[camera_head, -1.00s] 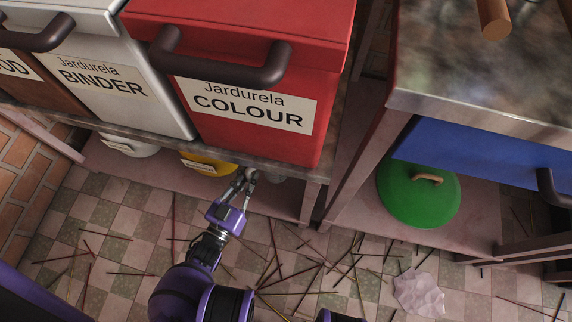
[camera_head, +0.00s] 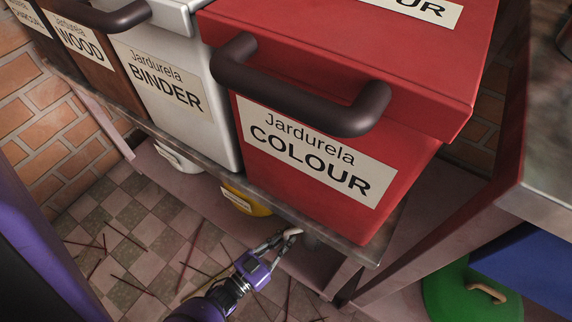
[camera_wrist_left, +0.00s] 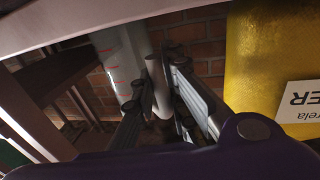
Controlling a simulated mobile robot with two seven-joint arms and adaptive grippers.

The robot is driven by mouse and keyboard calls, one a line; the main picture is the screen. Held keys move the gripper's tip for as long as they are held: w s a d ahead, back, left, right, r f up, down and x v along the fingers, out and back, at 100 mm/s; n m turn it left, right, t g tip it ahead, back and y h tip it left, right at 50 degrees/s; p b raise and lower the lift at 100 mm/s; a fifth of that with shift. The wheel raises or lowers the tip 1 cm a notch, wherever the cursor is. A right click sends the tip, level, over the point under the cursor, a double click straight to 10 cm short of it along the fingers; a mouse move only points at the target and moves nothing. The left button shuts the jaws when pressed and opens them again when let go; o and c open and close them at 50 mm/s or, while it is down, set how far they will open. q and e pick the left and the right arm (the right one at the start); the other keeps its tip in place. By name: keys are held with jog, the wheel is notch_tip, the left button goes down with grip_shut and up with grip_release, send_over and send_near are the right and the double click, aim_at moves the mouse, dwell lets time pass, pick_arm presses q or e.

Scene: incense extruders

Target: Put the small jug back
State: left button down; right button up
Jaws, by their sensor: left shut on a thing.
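The small jug (camera_wrist_left: 120,62) is a pale grey vessel with red measuring marks, seen in the left wrist view. Its handle (camera_wrist_left: 157,90) lies between the fingers of my left gripper (camera_wrist_left: 160,105), which is shut on it. In the head view, my left gripper (camera_head: 288,238) is under the front edge of the worktop, below the red COLOUR bin. Only a small grey part of the jug (camera_head: 311,242) shows there; the worktop hides the rest. My right gripper is not in view.
A yellow container (camera_head: 244,202) is left of the gripper, and close in the wrist view (camera_wrist_left: 265,60). A white container (camera_head: 178,158) stands further left. The worktop edge (camera_head: 335,238) lies overhead. A green lid (camera_head: 450,292) is at right. Incense sticks litter the floor.

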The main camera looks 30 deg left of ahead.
pick_arm(q)
jog(key=c, duration=2.2)
grip_release()
jog(key=shift+f+b, duration=0.15)
jog(key=shift+b, duration=0.15)
jog(key=o, duration=0.4)
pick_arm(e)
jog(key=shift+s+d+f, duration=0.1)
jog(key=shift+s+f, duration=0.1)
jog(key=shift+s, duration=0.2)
pick_arm(q)
jog(key=shift+o, duration=0.2)
jog(key=shift+r, duration=0.2)
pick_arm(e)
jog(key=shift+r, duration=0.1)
